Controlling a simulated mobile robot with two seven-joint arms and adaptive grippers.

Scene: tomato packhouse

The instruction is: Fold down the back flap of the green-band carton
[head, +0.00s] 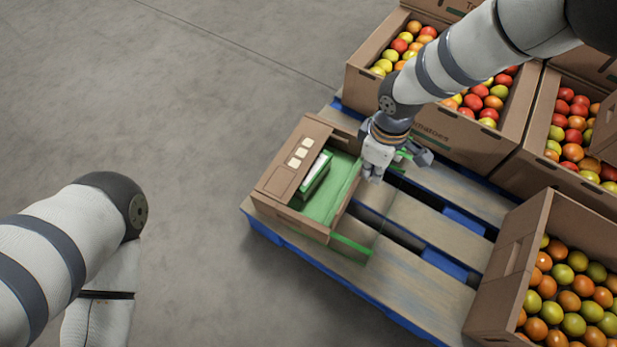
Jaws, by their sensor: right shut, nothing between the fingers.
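A small brown carton (263,203) with a green inside sits at the near left corner of the pallet. A brown panel with several pale squares (298,158) lies along its left side. A green box with a white top (316,175) is inside, and green bands show near its right side (351,245). I cannot tell clearly how each flap stands. My right gripper (394,166) is at the carton's far right corner, pointing down, shut and empty; whether it touches the carton is unclear. My left arm is at the left, its gripper out of view.
The blue-edged wooden pallet (412,288) has bare slats right of the carton. Open tomato cartons stand behind (455,135), at the far right (548,112) and at the lower right (510,272). Grey floor (190,110) is clear to the left.

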